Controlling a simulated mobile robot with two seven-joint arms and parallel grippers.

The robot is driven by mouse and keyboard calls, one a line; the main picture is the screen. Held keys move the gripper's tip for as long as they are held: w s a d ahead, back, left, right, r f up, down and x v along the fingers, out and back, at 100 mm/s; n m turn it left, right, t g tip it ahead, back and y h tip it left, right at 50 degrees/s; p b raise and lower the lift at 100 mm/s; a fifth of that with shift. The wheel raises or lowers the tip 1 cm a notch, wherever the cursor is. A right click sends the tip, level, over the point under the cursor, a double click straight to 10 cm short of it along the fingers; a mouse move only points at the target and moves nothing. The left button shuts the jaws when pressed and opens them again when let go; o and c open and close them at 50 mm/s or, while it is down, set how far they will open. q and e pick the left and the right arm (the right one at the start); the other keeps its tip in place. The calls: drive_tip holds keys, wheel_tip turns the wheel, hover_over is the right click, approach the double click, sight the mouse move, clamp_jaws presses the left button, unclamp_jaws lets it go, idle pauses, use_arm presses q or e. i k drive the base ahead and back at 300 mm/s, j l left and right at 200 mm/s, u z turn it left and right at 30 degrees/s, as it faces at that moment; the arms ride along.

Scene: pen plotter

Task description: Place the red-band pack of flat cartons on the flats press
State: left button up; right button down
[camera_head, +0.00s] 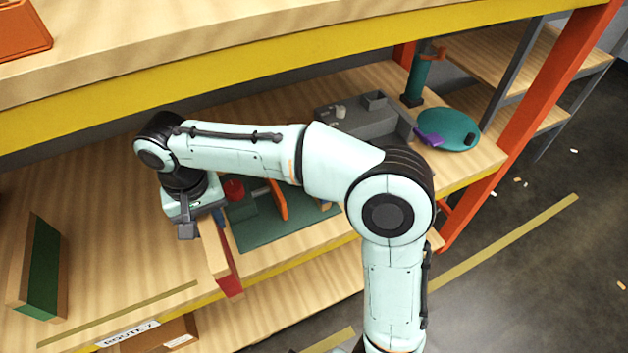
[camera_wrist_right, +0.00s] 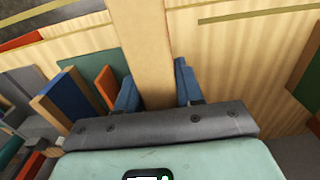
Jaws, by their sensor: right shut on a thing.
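The red-band pack (camera_head: 229,268) is a tan slab with a red face, held on edge above the table near its front. My right gripper (camera_wrist_right: 156,88) is shut on it, with a blue finger on each side; in the head view the hand (camera_head: 190,222) is beside the pack's upper end. In the wrist view the pack (camera_wrist_right: 143,40) shows only as a tan slab. A dark green base (camera_head: 275,238) with an orange upright plate (camera_head: 277,199) and red knob (camera_head: 233,190), likely the flats press, stands behind and right of the pack, partly hidden by my arm. My left gripper is not in view.
A green-band pack (camera_head: 43,265) stands at the left. A blue-faced slab (camera_wrist_right: 66,99) stands near the orange plate in the wrist view. A grey tray (camera_head: 360,117) and teal disc (camera_head: 448,130) are at the back right. The yellow beam (camera_head: 250,60) overhangs behind. The left middle table is clear.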

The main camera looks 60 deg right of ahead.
sight(289, 188)
drive_tip(key=k+l, duration=0.15)
drive_tip(key=l, duration=0.25)
drive_tip(key=k+l, duration=0.15)
drive_tip(key=l, duration=0.3)
drive_tip(key=i+l, duration=0.4)
drive_tip(key=l, duration=0.15)
